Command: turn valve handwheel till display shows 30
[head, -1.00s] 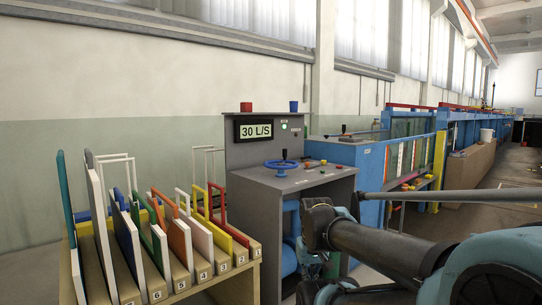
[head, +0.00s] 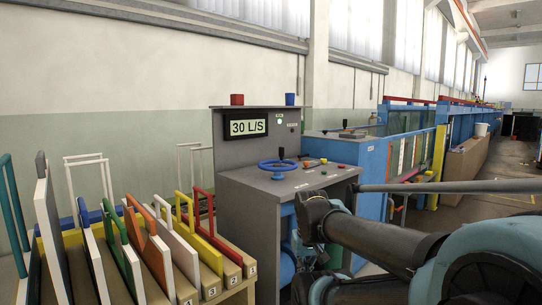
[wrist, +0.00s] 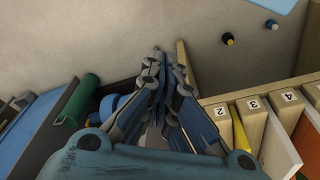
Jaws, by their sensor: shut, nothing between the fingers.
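The blue valve handwheel (head: 278,166) lies flat on top of the grey control console (head: 262,183) in the head view, with a dark knob standing up from it. The display (head: 246,126) on the console's upright panel reads 30 L/S. My gripper (wrist: 161,62) shows in the wrist view with its fingers together and empty. It points down beside the numbered rack, away from the handwheel, which is not seen in that view. In the head view my arm is at the lower right and the gripper's fingers cannot be made out.
A rack (head: 230,286) of coloured gates in numbered slots stands left of the console; it is also at the wrist view's right. A green cylinder (wrist: 78,100) and blue pipe parts (wrist: 112,106) lie left of my gripper. The blue flume (head: 370,165) runs behind the console.

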